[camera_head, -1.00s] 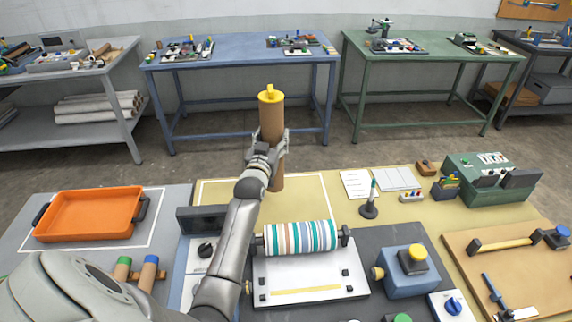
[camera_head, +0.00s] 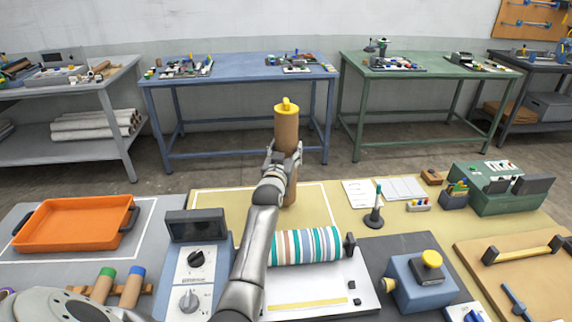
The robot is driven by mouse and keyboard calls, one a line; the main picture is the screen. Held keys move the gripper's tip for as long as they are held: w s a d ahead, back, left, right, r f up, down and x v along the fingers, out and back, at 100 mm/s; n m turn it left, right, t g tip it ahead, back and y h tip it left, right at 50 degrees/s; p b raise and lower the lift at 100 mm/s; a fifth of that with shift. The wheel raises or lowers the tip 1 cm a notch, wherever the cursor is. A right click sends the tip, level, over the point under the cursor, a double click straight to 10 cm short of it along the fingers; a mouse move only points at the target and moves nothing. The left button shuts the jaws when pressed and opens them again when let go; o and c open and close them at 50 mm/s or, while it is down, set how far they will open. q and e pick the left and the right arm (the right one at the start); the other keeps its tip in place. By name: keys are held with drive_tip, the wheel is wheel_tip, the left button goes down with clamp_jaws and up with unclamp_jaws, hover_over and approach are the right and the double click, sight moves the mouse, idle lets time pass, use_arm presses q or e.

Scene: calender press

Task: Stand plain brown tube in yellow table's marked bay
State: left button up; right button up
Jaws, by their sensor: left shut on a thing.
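A brown tube (camera_head: 286,129) with a yellow cap stands upright in my left gripper (camera_head: 284,157). The gripper is shut around its middle. The yellow table's (camera_head: 355,215) white-outlined bay (camera_head: 225,213) lies behind the striped roll. The tube's lower end shows over the right part of this bay, inside the outline. I cannot tell whether it touches the tabletop. My left arm hides part of the bay's front. My right gripper is not in view.
The striped roll (camera_head: 306,246) and a grey control box (camera_head: 195,258) stand in front of the bay. A pen stand (camera_head: 374,215) and paper sheets (camera_head: 360,193) are to its right. An orange tray (camera_head: 72,225) and two capped tubes (camera_head: 132,287) are at left.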

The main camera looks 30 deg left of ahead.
use_arm(q)
wheel_tip(320, 180, down, 3)
drive_tip(key=shift+b, duration=1.1)
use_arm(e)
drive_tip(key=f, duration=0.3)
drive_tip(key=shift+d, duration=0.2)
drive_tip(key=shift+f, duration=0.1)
use_arm(q)
drive_tip(key=shift+f, duration=0.15)
drive_tip(key=o, duration=1.1)
